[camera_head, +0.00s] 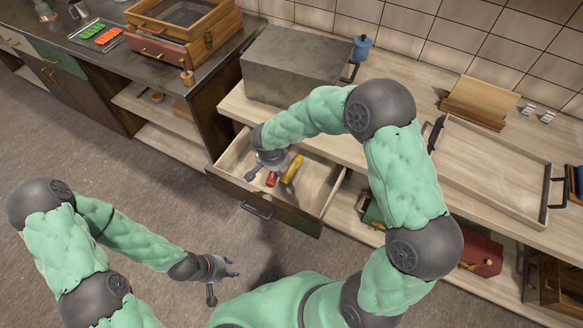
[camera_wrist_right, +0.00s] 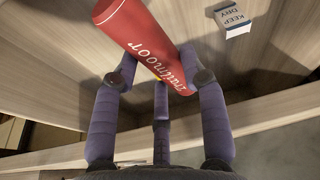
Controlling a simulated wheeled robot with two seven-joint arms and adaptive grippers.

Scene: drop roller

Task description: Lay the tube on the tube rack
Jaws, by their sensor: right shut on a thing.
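A red tube (camera_wrist_right: 138,38) with white lettering lies slantwise between the purple fingers of my right gripper (camera_wrist_right: 160,76) in the wrist view. The gripper is shut on it. In the head view the tube (camera_head: 271,179) shows as a small red piece under my right gripper (camera_head: 265,170), inside the open drawer (camera_head: 325,180). I cannot tell whether it touches the drawer floor. My left gripper (camera_head: 224,269) is empty above the floor, its fingers spread. I cannot tell for sure which thing is the tube rack; a slatted wooden piece (camera_head: 480,100) stands on the counter at the right.
A yellow object (camera_head: 293,168) lies beside the tube in the drawer. A white KEEP DRY packet (camera_wrist_right: 233,18) is in the drawer. A grey box (camera_head: 295,65) and a wooden tray (camera_head: 485,158) are on the counter. A strip of counter before the box is bare.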

